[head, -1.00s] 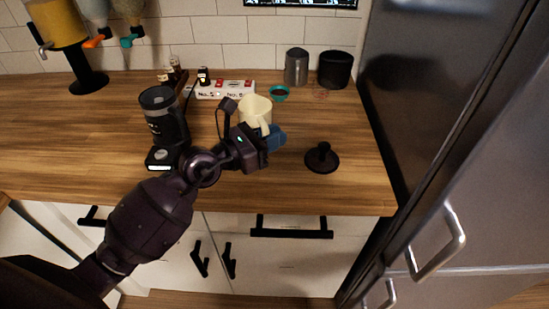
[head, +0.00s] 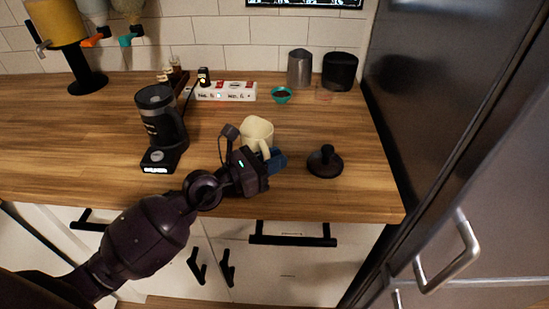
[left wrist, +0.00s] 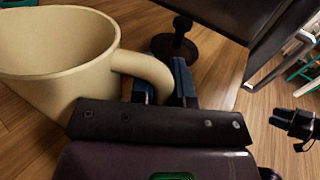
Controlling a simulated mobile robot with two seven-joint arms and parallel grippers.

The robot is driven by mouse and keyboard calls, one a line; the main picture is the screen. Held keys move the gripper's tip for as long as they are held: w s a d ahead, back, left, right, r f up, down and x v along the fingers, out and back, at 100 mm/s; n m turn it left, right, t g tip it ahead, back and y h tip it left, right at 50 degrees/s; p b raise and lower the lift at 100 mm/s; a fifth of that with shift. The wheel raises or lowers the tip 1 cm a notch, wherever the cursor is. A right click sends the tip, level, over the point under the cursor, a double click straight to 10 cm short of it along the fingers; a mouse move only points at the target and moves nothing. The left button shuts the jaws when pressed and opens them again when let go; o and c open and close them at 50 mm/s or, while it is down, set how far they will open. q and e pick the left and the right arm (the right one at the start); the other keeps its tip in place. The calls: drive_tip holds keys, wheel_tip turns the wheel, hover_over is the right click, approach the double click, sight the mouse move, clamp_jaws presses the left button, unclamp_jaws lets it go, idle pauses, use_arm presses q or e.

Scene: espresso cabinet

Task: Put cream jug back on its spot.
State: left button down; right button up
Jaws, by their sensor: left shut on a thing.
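The cream jug (head: 256,132) is a pale cream pitcher at the middle of the wooden counter in the head view. My left gripper (head: 272,163) is shut on its handle; the jug body (left wrist: 55,60) and handle (left wrist: 145,68) fill the left of the left wrist view. The blue fingers (left wrist: 172,80) close around the handle. The jug looks tilted in the left wrist view; I cannot tell whether its base touches the counter. A faint red marking (head: 325,97) lies on the counter before the black canister. A dark shape (left wrist: 295,122) there may be my right gripper.
A black tamper (head: 325,162) stands right of the jug, and a black grinder (head: 162,125) on the left. Behind are a white power strip (head: 225,91), a teal bowl (head: 281,95), a steel pitcher (head: 300,68) and a black canister (head: 340,72). The dark fridge (head: 440,100) bounds the right.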

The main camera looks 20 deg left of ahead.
use_arm(q)
drive_tip(key=c, duration=1.1)
unclamp_jaws()
drive_tip(key=shift+r, duration=0.2)
drive_tip(key=v, duration=0.3)
drive_tip(key=b+v, duration=0.1)
drive_tip(key=v, duration=0.3)
drive_tip(key=b+v, duration=0.1)
drive_tip(key=v, duration=0.2)
drive_tip(key=shift+s+a+f, duration=0.15)
drive_tip(key=shift+a+f, duration=0.05)
drive_tip(key=shift+f, duration=0.15)
drive_tip(key=shift+s+a+r, duration=0.1)
drive_tip(key=shift+s+a, duration=0.3)
drive_tip(key=shift+s+a+r, duration=0.1)
drive_tip(key=shift+s, duration=0.1)
